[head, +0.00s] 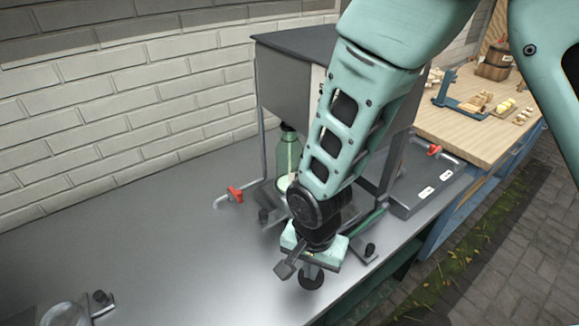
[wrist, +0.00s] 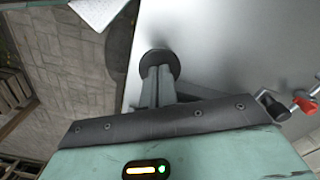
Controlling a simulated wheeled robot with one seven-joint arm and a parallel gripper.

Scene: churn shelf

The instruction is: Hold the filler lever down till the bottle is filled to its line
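A green glass bottle (head: 288,152) with a dark top stands under the grey filler housing (head: 290,75). Something pale shows low around the bottle, partly behind my arm; its fill line and level cannot be made out. My gripper (head: 310,264) points down near the counter's front edge, right of and nearer than the bottle. A round black knob (head: 312,279), apparently the filler lever's, is just below it. In the wrist view the knob (wrist: 159,62) lies at the fingertips (wrist: 157,76). The fingers look closed together. Contact and the lever's bar are not clear.
A grey tray (head: 410,195) with another red handle lies right. A glass vessel (head: 65,315) stands front left. The metal counter (head: 150,240) is clear on the left.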

